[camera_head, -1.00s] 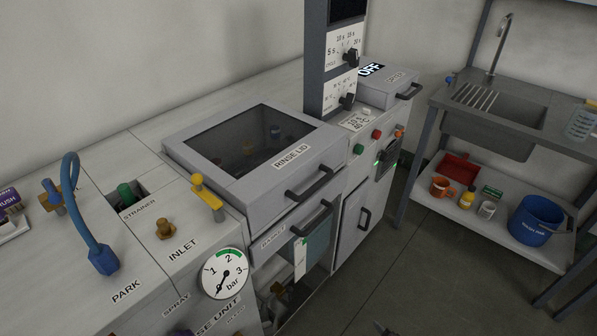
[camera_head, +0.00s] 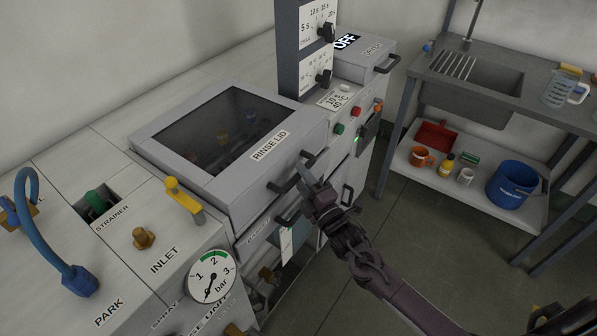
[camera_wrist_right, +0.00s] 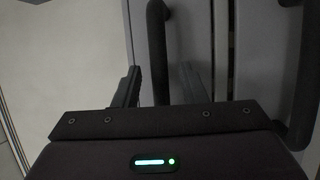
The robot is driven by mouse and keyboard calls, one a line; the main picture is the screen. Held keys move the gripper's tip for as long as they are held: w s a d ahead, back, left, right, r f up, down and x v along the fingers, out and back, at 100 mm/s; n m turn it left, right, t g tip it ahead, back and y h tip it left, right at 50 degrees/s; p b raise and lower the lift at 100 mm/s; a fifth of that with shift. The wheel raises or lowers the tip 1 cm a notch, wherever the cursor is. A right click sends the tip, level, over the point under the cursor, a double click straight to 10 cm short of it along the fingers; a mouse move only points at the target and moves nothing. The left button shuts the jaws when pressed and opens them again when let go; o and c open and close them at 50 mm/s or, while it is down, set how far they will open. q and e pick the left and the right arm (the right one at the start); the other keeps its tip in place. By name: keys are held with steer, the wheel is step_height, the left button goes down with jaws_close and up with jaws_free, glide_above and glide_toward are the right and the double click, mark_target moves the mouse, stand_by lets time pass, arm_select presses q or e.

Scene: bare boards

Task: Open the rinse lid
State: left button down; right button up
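The rinse lid (camera_head: 225,190) is a grey hinged cover with a dark window and a "RINSE LID" label. It lies shut on the machine in the head view. Its dark bar handle (camera_head: 281,187) is on the front face. My right gripper (camera_head: 312,172) is at that handle, reaching in from the lower right. In the right wrist view the handle bar (camera_wrist_right: 157,45) runs between the two fingers (camera_wrist_right: 158,88), which stand open on either side of it. Contact with the bar cannot be made out. My left gripper is not in view.
A second handle (camera_head: 290,212) sits just below, on the basket front. A yellow lever (camera_head: 182,195) and pressure gauge (camera_head: 211,276) are left of the lid. The control column (camera_head: 305,50) rises behind right. A sink stand (camera_head: 440,88) is at right, with open floor before it.

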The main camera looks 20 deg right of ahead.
steer(key=shift+w+a+r, duration=0.15)
steer(key=shift+w+a, duration=0.05)
steer(key=shift+w, duration=0.5)
jaws_close()
